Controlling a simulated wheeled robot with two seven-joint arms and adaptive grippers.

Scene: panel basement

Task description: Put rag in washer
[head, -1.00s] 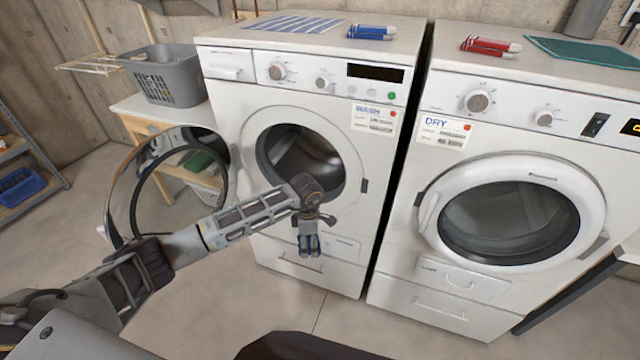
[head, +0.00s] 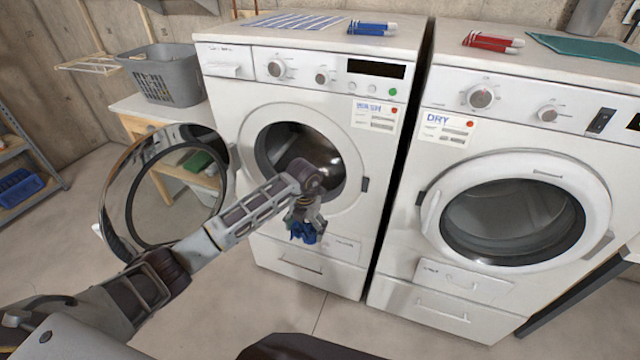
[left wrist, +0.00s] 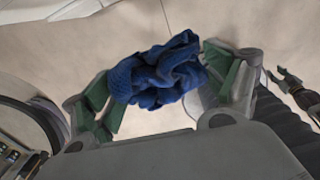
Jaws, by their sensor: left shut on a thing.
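The washer (head: 232,110) stands left of the dryer, and its round door (head: 130,205) is swung wide open to the left. The drum opening (head: 290,140) is uncovered and dark inside. My left gripper (head: 304,228) is in front of the washer, just below the opening. It is shut on a crumpled blue rag (head: 305,236). In the left wrist view the rag (left wrist: 158,75) is bunched between the green-padded fingers (left wrist: 160,85).
The dryer (head: 440,270) has its door shut. Blue-and-white and red-and-white items and cloths lie on the machine tops. A grey basket (head: 165,80) sits on a table (head: 125,108) at left. A shelf (head: 25,150) stands at far left. Floor in front is clear.

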